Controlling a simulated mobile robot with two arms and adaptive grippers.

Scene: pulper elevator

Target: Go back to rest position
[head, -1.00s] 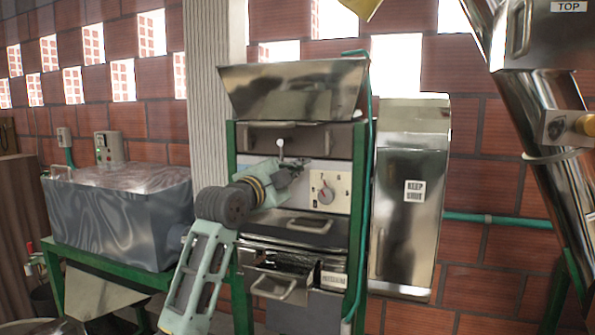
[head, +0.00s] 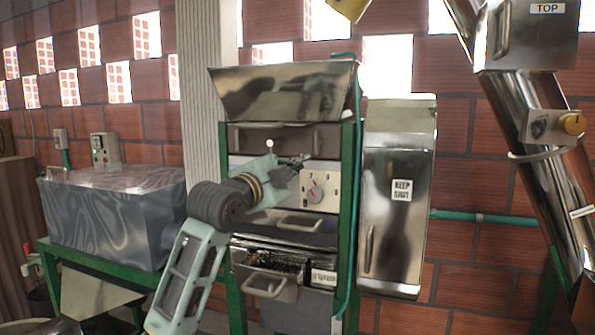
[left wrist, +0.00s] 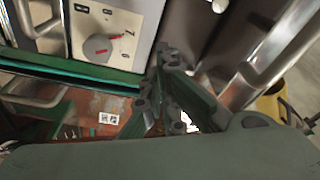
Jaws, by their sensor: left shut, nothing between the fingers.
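My left gripper (head: 300,160) is shut and empty. In the head view it is in front of the pulper machine's control panel, left of the dial (head: 315,193). In the left wrist view the gripper (left wrist: 175,70) shows dark fingers together, with the same dial (left wrist: 97,46) to their left. I cannot tell from the views whether it touches the panel. My left arm (head: 190,265) rises from the bottom of the head view to the gripper. My right gripper is not in view.
The machine (head: 283,95) has a metal hopper and a green frame (head: 349,180). A grey tank (head: 110,220) stands at the left.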

